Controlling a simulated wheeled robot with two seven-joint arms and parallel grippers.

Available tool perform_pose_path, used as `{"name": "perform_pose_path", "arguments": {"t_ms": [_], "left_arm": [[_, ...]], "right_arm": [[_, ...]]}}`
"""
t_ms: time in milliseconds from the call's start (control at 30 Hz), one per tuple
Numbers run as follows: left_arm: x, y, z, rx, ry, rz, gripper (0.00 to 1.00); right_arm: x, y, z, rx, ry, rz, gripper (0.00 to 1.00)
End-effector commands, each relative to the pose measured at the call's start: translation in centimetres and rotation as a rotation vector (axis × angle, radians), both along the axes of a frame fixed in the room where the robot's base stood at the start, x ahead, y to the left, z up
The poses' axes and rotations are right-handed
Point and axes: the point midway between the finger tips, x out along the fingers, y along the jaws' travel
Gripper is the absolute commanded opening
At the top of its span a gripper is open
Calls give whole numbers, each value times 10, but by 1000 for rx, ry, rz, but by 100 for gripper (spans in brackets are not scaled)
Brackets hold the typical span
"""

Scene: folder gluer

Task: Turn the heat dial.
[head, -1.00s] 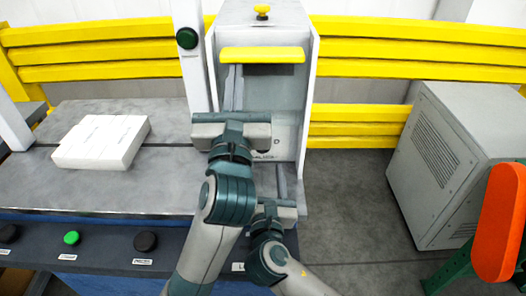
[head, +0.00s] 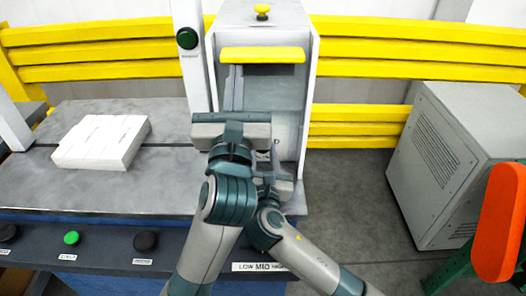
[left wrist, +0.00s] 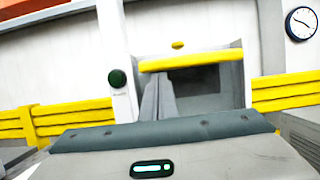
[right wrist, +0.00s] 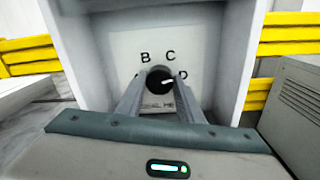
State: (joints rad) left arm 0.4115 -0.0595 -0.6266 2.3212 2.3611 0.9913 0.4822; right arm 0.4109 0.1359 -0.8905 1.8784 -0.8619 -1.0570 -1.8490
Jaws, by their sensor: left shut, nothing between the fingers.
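The heat dial (right wrist: 159,79) is a round black knob with a white pointer mark, on a pale panel in the right wrist view. Letters B and C stand above it and a D at its right, where the mark points. My right gripper (right wrist: 160,84) is open, with a finger at either side of the dial; I cannot tell whether they touch it. In the head view the left arm largely hides the dial. My left gripper (left wrist: 161,76) is shut and empty, raised in front of the machine, below its yellow bar (left wrist: 192,61).
White cartons (head: 101,141) lie on the grey table at the left. A front panel has buttons and a LOW MID HIGH label (head: 264,267). A grey cabinet (head: 450,150) stands at the right. My two arms are close together.

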Motion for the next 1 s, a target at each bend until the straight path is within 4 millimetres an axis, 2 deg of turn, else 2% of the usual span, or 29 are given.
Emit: {"name": "perform_pose_path", "arguments": {"t_ms": [33,67,100,267,600,867,900,967,1000], "left_arm": [[0,0,1,0,-2,0,0],[0,0,1,0,-2,0,0],[0,0,1,0,-2,0,0],[0,0,1,0,-2,0,0],[0,0,1,0,-2,0,0],[0,0,1,0,-2,0,0],[0,0,1,0,-2,0,0],[0,0,1,0,-2,0,0],[0,0,1,0,-2,0,0]], "right_arm": [[0,0,0,0,0,0,19],[0,0,0,0,0,-1,12],[0,0,0,0,0,-1,11],[0,0,-1,21,2,-1,11],[-1,-1,-1,250,1,-1,11],[0,-1,-1,260,1,0,11],[0,-1,-1,259,1,0,36],[0,-1,-1,259,1,0,50],[0,-1,-1,259,1,0,52]]}}
